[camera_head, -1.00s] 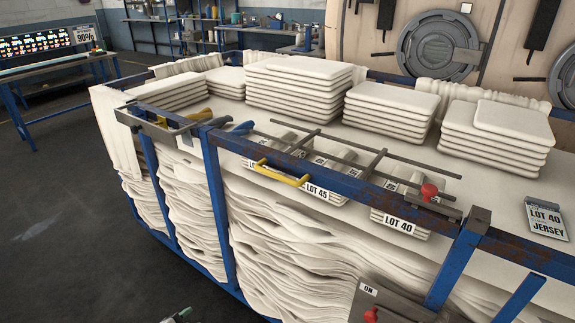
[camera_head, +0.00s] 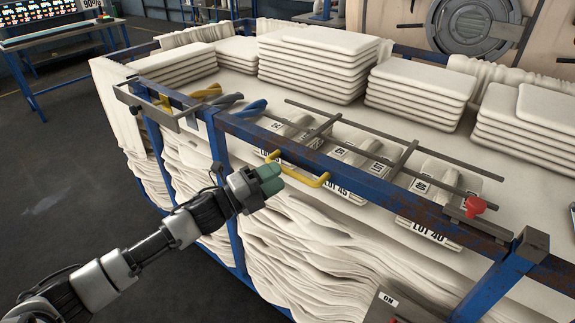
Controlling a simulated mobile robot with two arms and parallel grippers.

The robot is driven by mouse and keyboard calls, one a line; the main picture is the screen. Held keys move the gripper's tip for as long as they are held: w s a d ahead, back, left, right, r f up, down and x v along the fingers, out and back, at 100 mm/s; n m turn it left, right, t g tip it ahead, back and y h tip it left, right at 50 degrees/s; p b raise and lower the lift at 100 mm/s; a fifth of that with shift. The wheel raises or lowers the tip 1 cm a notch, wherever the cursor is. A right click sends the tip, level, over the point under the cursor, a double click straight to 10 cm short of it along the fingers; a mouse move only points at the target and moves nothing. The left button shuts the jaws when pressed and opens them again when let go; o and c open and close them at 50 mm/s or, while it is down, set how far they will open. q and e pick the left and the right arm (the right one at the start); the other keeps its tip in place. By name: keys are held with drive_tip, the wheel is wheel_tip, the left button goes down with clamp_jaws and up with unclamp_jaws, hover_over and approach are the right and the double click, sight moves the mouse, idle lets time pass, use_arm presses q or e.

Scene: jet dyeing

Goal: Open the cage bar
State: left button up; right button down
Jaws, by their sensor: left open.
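The cage bar (camera_head: 345,165) is a dark metal grid lying over several white lot packs along the cart's blue front rail (camera_head: 400,198). A yellow handle (camera_head: 300,172) sticks out at the front of the rail. A red knob (camera_head: 475,205) sits at the bar's right end. My left gripper (camera_head: 270,178) has greenish fingertips and is just left of the yellow handle, close to it and not holding it. Its jaws are open, though the finger gap is hard to see. My right gripper is not in view.
Stacks of folded white fabric (camera_head: 315,65) stand on the cart top behind the bar. Loose fabric fills the cart below. A grey panel (camera_head: 400,308) marked ON is lower right. Floor at left is clear.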

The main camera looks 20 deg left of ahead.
sight(287, 171)
use_arm(q)
drive_tip(key=shift+p+x, duration=0.3)
drive_tip(key=shift+x, duration=1.55)
clamp_jaws()
